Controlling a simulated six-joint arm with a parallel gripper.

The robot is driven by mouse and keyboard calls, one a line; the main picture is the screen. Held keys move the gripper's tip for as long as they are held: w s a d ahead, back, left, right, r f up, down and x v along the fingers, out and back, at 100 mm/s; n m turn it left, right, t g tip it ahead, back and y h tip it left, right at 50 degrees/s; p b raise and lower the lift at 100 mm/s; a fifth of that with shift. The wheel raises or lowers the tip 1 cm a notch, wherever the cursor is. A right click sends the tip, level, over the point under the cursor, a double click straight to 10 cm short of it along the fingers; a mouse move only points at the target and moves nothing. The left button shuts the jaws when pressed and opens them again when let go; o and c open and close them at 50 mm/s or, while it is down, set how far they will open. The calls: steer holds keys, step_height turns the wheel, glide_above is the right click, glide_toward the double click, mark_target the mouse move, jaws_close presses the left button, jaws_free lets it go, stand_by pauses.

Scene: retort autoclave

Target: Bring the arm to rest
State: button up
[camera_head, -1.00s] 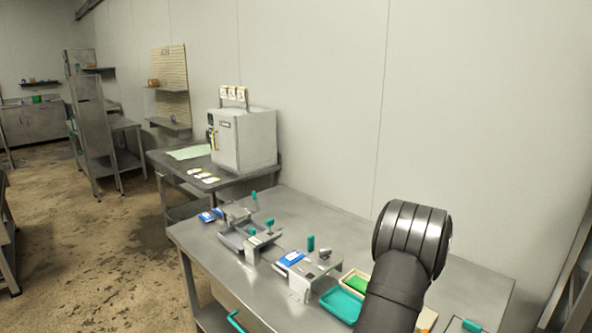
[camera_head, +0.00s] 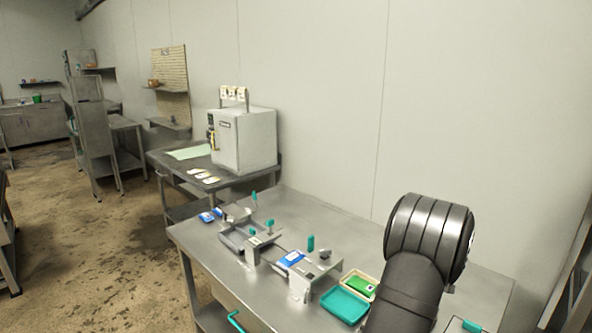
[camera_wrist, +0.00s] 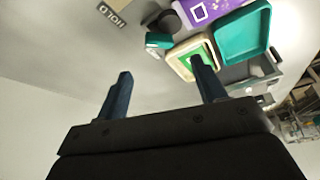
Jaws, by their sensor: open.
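My arm (camera_head: 425,250) rises at the lower right of the head view, over the right part of the steel table (camera_head: 225,258). My gripper does not show in the head view. In the wrist view my gripper (camera_wrist: 163,82) has its two dark fingers spread wide apart. No object shows between the fingers. Beyond the right finger is a cream tray (camera_wrist: 181,66) with a green item (camera_wrist: 204,50) in it, partly hidden by that finger. A teal tray (camera_wrist: 243,38) lies beside it.
Fixtures with teal handles (camera_head: 310,243) and blue packets (camera_head: 291,258) stand on the table left of my arm. The teal tray (camera_head: 344,305) lies near the front edge. A white boxy machine (camera_head: 243,140) stands on the bench behind. The wall is close behind the table.

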steer(key=s+v, duration=0.1)
steer(key=v, duration=0.6)
steer(key=shift+d+g+h, duration=0.35)
steer(key=shift+g+h, duration=0.05)
